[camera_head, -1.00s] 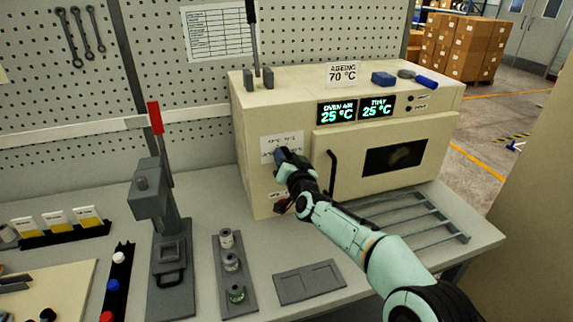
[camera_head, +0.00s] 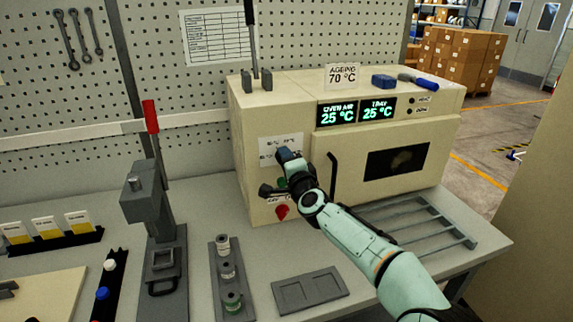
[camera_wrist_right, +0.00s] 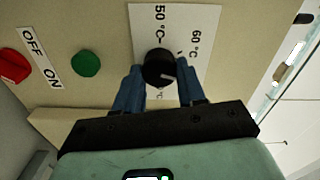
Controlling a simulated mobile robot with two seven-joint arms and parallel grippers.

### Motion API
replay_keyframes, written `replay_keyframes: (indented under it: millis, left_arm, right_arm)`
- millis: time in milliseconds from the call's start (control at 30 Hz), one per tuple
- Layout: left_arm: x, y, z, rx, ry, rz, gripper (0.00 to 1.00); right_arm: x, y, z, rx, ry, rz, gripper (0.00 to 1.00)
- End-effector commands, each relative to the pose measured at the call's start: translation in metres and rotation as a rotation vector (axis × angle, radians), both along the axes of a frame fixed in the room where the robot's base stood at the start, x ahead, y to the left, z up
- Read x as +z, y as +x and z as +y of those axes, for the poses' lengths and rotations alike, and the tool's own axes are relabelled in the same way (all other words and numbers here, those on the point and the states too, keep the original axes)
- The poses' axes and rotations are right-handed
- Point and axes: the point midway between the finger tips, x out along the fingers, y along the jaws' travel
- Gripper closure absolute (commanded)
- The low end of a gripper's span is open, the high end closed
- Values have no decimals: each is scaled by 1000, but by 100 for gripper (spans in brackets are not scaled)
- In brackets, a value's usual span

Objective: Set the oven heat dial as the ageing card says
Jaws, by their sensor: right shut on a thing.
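The ageing card (camera_head: 342,76) on top of the oven (camera_head: 290,94) reads 70 °C. The heat dial (camera_wrist_right: 158,67) is a black round knob with a white pointer mark, set on a white scale plate (camera_wrist_right: 195,25). The scale shows 50 °C and 60 °C; another label is partly hidden by the fingers. The pointer mark faces the lower right in the wrist view. My right gripper (camera_wrist_right: 160,80) has its blue fingers on either side of the dial and is shut on it. In the head view the right gripper (camera_head: 288,157) covers the dial. My left gripper is not in view.
A green button (camera_wrist_right: 86,63) and a red knob (camera_wrist_right: 14,66) beside an OFF/ON label sit near the dial. The oven door handle (camera_head: 332,175) is close to my right arm. Displays (camera_head: 357,111) read oven air 25 °C and tray 25 °C. A wire rack (camera_head: 425,228) lies in front.

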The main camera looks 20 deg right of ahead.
Motion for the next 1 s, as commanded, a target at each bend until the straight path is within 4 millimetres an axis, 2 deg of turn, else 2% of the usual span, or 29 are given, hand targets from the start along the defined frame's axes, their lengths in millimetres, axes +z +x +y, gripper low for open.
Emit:
replay_keyframes:
  millis: [400, 1000]
  left_arm:
    - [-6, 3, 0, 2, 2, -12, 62]
    - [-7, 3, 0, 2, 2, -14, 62]
  right_arm:
    - [1, 0, -1, -2, 209, 3, 91]
    - [2, 0, -1, -1, 242, 4, 91]
